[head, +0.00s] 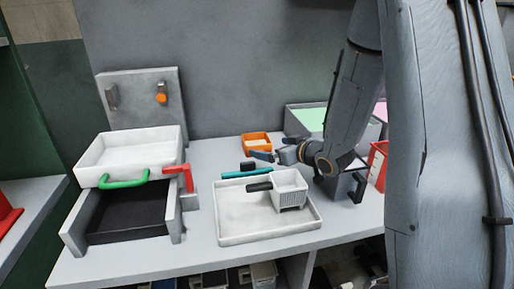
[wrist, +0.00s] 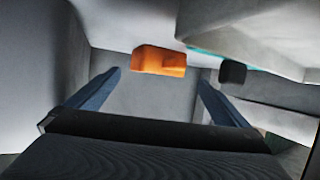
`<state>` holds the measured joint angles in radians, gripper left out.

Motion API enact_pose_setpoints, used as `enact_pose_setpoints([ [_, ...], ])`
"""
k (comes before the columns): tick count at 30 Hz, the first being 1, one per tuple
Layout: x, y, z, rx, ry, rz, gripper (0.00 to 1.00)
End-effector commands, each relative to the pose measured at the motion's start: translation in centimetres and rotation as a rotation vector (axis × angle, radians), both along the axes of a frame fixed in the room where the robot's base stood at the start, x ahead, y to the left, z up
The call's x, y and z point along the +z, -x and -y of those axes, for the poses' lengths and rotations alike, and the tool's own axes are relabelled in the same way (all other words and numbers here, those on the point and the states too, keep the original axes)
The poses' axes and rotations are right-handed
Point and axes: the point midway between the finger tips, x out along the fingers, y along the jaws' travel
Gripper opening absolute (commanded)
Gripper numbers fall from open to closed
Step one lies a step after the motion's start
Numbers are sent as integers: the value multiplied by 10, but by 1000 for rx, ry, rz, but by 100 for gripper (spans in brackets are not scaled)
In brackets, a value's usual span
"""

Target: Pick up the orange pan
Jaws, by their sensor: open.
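The orange pan (head: 245,146) is a small, shallow, open box with a pale inside. It stands on the grey table toward the back, near the wall, in the head view. My gripper (head: 262,154) is just in front of it, low over the table, and partly hides its near side. In the wrist view, an orange part (wrist: 158,60) lies ahead of the gap between my open blue fingers (wrist: 160,78). Nothing is between the fingers. I cannot tell whether the gripper touches the pan.
A white tray (head: 228,229) holding a white basket (head: 290,187) with a dark handle stands in front. A teal bar (head: 235,175) and black block (head: 247,165) lie near the gripper. The foam press (head: 128,160) is left; a red box (head: 377,163) is right.

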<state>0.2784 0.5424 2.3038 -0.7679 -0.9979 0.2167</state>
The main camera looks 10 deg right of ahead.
Motion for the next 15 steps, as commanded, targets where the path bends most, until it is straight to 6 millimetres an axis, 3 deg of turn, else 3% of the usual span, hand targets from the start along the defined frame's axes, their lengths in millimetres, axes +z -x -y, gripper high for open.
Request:
enact_pose_setpoints([
  [10, -16, -41, -18, 2, -1, 0, 100],
  [15, -21, -52, -23, 1, 0, -1, 100],
])
